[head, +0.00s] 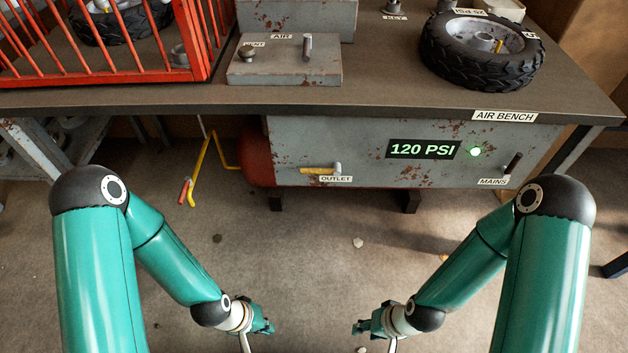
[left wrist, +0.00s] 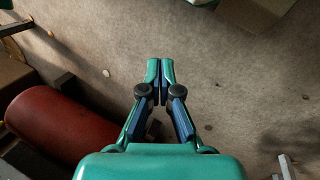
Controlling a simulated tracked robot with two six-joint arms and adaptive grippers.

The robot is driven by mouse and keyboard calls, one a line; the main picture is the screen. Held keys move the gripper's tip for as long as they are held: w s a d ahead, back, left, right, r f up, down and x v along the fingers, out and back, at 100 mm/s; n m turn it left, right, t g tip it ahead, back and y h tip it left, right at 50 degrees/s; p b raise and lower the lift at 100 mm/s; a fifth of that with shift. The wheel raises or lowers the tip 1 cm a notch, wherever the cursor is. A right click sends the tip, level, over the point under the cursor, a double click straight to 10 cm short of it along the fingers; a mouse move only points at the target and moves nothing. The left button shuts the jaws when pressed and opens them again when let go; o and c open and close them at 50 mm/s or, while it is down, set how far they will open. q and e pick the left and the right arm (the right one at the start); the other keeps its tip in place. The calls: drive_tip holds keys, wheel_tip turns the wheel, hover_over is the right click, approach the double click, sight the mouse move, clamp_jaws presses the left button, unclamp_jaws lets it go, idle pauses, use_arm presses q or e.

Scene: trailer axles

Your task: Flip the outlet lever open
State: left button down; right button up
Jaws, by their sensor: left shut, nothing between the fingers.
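The outlet lever (head: 318,171) is a yellow handle on the front of the grey, rust-spotted compressor box under the bench. It lies horizontally, pointing left from a pale pivot, above the OUTLET label (head: 336,179). My left gripper (head: 268,328) is low in the head view, well apart from the lever. In the left wrist view its fingers (left wrist: 160,70) are together with nothing between them. The lever is not visible there. My right gripper (head: 358,328) is also low, facing the left one across a gap. Its fingers are too small to judge.
The box carries a 120 PSI display (head: 422,149), a green light (head: 475,152) and a dark MAINS lever (head: 513,163). A red tank (left wrist: 65,130) and yellow hose (head: 195,172) are left of it. The bench edge (head: 400,108) overhangs. Floor around my grippers is mostly clear.

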use_arm(q)
drive_tip(key=w+a+r+n+t+y, duration=0.15)
drive_tip(key=w+n+t, duration=0.25)
drive_tip(key=w+n, duration=0.45)
drive_tip(key=w+a+r+n+t+y, duration=0.1)
drive_tip(key=w+a+r+n+t, duration=0.2)
drive_tip(key=w+n, duration=0.55)
drive_tip(key=w+r+n+t+y+p, duration=0.1)
drive_tip(key=w+r+n+t+p, duration=0.25)
drive_tip(key=w+n, duration=0.2)
drive_tip(key=w+r+n+t+y+p, duration=0.25)
drive_tip(key=w+n+t, duration=0.2)
drive_tip(key=w, duration=0.25)
drive_tip(key=s+d+r+n+t+p, duration=0.1)
drive_tip(key=d+r+n+t+p, duration=0.3)
drive_tip(key=d+r+n+p, duration=0.4)
drive_tip(key=s+d+f+m+g+h+p, duration=0.1)
drive_tip(key=s+d+f+p, duration=0.3)
drive_tip(key=s+p, duration=0.5)
drive_tip(key=s+d+m+h, duration=0.1)
drive_tip(key=d, duration=0.1)
drive_tip(key=shift+s+d+f, duration=0.15)
drive_tip(key=shift+d+f, duration=0.05)
drive_tip(key=shift+d, duration=0.2)
drive_tip(key=shift+f, duration=0.1)
